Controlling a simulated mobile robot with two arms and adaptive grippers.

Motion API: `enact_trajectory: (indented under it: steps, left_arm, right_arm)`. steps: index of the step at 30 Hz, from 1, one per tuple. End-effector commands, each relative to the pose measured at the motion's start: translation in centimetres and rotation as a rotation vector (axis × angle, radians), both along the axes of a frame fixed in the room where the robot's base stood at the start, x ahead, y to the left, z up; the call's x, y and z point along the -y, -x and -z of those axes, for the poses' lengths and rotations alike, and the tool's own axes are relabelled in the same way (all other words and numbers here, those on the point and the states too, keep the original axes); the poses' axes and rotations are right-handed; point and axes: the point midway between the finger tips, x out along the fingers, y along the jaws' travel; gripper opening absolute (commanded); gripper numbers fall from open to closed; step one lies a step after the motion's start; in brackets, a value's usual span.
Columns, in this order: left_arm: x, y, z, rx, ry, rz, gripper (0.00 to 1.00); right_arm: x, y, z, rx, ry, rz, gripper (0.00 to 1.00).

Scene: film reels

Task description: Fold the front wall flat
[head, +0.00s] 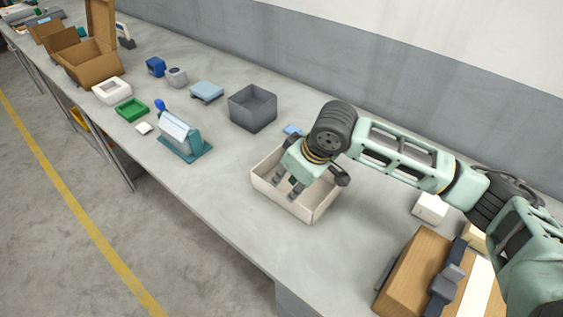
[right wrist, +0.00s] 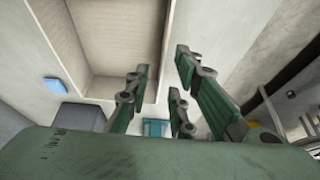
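A cream open box (head: 282,204) stands on the grey bench near its front edge, and its walls stand upright. My right gripper (head: 289,188) reaches over the box from the right, pointing down, with its fingers at the box's interior side of the front wall. In the right wrist view the box (right wrist: 110,35) fills the upper left. There the right gripper (right wrist: 162,72) has its fingers spread apart, with a box rim showing between them. I cannot tell whether any finger touches the wall. My left gripper is not in view.
A grey bin (head: 253,108) and a small blue item (head: 293,130) sit behind the box. A teal-based stand (head: 185,146) is to the left. A brown carton (head: 412,268) and a white block (head: 430,208) lie right.

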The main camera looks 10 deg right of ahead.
Motion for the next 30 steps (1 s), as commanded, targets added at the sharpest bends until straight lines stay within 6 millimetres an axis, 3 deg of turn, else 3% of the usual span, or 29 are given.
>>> enact_trajectory:
  steps: [4, 12, 15, 18, 24, 30]
  left_arm:
    - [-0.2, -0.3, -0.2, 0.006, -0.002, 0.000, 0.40]
    - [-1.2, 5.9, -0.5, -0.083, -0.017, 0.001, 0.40]
    - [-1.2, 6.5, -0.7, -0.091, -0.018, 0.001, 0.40]
    - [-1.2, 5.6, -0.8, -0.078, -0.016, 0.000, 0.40]
    - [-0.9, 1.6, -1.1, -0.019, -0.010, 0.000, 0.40]
    - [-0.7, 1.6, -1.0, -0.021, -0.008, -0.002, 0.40]
  right_arm:
    - [-0.2, -0.1, 0.5, -0.002, -0.001, -0.002, 0.22]
    - [-1.2, -1.2, 4.1, -0.004, -0.002, 0.001, 0.22]
    - [-1.5, -1.7, 5.5, -0.002, -0.001, -0.001, 0.22]
    - [-1.8, -2.0, 6.5, -0.002, -0.001, 0.000, 0.22]
    - [-1.9, -2.2, 7.2, 0.000, -0.001, -0.001, 0.22]
    - [-1.9, -2.2, 7.2, 0.000, -0.001, -0.001, 0.20]
